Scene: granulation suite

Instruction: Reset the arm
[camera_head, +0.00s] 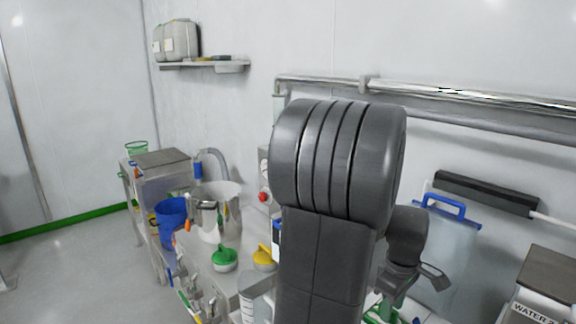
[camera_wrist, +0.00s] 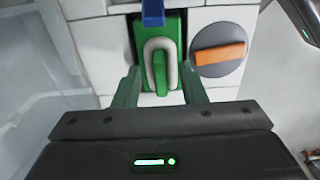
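My arm rises in the middle of the head view, a dark grey link and joint that hide part of the bench behind. In the wrist view, my gripper (camera_wrist: 161,80) has its two green fingers spread apart. Between and beyond them is a green block with a pale grey loop (camera_wrist: 160,62) on a white tiled surface. I see no clear grip on it, though contact cannot be told. A blue piece (camera_wrist: 153,12) is directly above the green block. In the head view the fingertips are not clearly visible.
A blue-handled clear panel (camera_head: 446,255) hangs right. A wall rail (camera_head: 440,97) runs behind. Floor (camera_head: 75,270) at left is clear.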

